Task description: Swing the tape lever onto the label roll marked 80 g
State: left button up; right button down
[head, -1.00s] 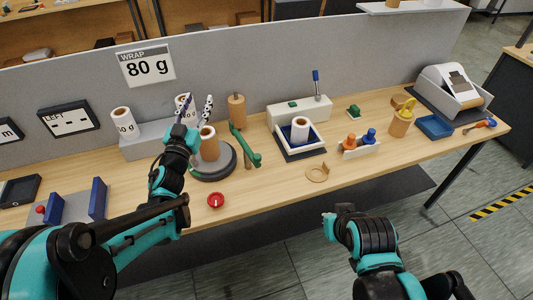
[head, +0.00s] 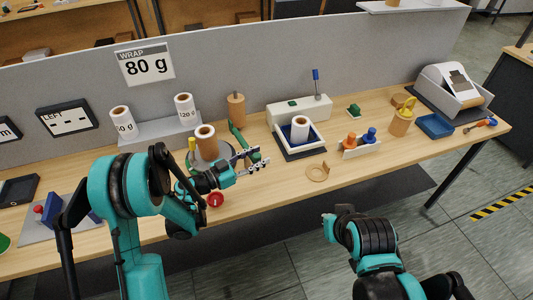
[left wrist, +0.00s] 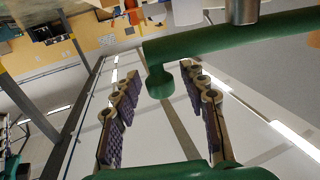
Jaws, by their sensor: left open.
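The green tape lever (head: 238,141) stands beside the round grey base (head: 226,158), which carries a brown roll with a white top (head: 205,145). My left gripper (head: 257,161) is open at the lever's near end. In the left wrist view the lever (left wrist: 225,38) crosses the top, and its rounded end knob (left wrist: 160,83) shows between the spread fingers, with no clear contact. Two white label rolls stand on a grey step: the left one (head: 122,121) has a partly readable mark, and the right one (head: 184,107) reads 120 g.
A WRAP 80 g sign (head: 145,64) hangs on the grey partition. A red knob (head: 215,200) is close below my left gripper. A dark tray with a white roll (head: 300,128) and a wooden ring (head: 318,172) are to the right. The table front there is mostly clear.

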pick_arm(q)
jog(key=x, duration=0.3)
jog(key=shift+w+d, duration=0.2)
jog(key=shift+d, duration=0.15)
grip_shut()
